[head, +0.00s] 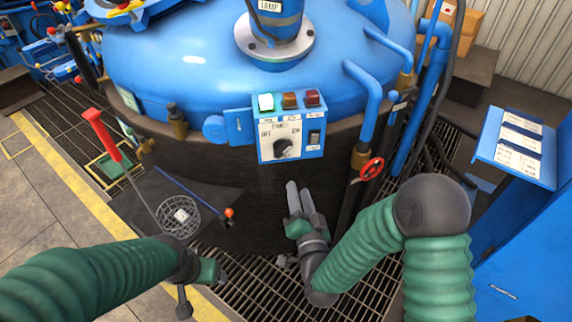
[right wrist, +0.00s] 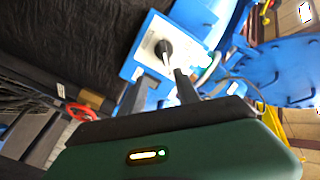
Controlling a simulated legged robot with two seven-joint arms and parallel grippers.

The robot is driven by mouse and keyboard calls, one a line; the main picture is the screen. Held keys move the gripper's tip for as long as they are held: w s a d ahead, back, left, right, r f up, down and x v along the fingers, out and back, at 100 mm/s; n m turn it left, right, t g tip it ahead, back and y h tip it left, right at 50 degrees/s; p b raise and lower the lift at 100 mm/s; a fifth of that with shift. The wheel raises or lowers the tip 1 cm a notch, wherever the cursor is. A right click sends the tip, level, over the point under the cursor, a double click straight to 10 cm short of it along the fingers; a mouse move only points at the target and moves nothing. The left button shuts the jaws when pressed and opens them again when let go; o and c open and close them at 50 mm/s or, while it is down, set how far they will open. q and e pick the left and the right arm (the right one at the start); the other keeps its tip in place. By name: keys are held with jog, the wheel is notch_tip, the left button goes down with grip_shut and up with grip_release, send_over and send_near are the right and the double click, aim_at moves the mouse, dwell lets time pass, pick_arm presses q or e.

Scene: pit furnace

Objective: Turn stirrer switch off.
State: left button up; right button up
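The stirrer switch is a black rotary knob (head: 284,147) on the white plate of a blue control box (head: 266,155) on the furnace front. Its pointer seems to lean up and right, towards the ON side; OFF is printed at left. In the right wrist view the knob (right wrist: 164,50) shows just beyond the fingertips. My right gripper (head: 300,188) is below the box, fingers pointing up, apart and empty; both fingers also show in the right wrist view (right wrist: 160,86). My left gripper (head: 200,285) is low at left, away from the box; its finger opening is unclear.
A black rocker switch (head: 314,137) is right of the knob. A red valve wheel (head: 372,169) and blue pipes stand at right. A wire basket (head: 178,222) is at left.

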send_near(284, 153)
jog(key=w, duration=0.1)
jog(key=w+a, duration=0.1)
jog(key=w, duration=0.1)
jog(key=w+a, duration=0.1)
jog(key=w, duration=0.1)
jog(key=shift+w+a+r, duration=0.1)
jog(key=shift+w+a, duration=0.05)
jog(key=shift+w, duration=0.05)
jog(key=w, duration=0.3)
jog(key=shift+w+d+b, duration=0.25)
jog(key=shift+d+b, duration=0.05)
jog(key=shift+d, duration=0.1)
jog(key=shift+w+d, duration=0.1)
jog(key=shift+d, duration=0.1)
jog(key=shift+a, duration=0.55)
jog(key=c, duration=0.4)
jog(key=shift+a, duration=0.1)
jog(key=shift+c, duration=1.2)
grip_shut()
pick_arm(q)
jog(key=shift+a+f, duration=0.4)
jog(key=shift+a, duration=0.05)
pick_arm(e)
jog(key=shift+d, duration=0.3)
